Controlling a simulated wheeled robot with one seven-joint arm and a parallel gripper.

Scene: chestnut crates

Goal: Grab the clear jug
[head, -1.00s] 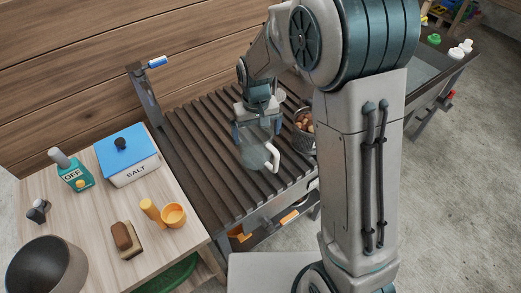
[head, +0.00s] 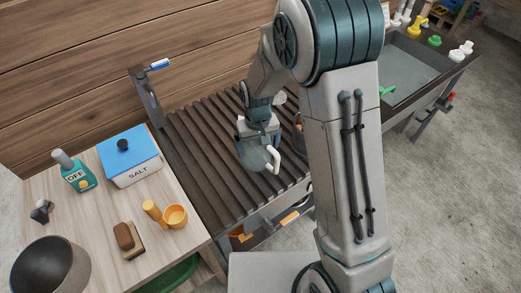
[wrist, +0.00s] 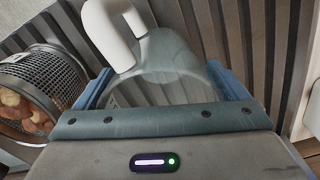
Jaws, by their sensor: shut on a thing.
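The clear jug (head: 254,160) is see-through with a white handle. It is at my gripper (head: 258,140), over the dark slatted grill surface (head: 205,180) in the head view. In the wrist view the jug (wrist: 168,55) sits between the two blue fingers of my gripper (wrist: 165,88), with its white handle (wrist: 115,30) toward the upper left. The gripper is shut on the jug. I cannot tell whether the jug's base touches the slats.
A mesh basket of chestnuts (wrist: 45,85) stands close to the jug. On the wooden side table (head: 95,215) are a blue-lidded salt box (head: 130,158), a green bottle (head: 76,172), a brush (head: 128,238), an orange cup (head: 175,216) and a dark bowl (head: 50,268). A sink (head: 415,75) lies at right.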

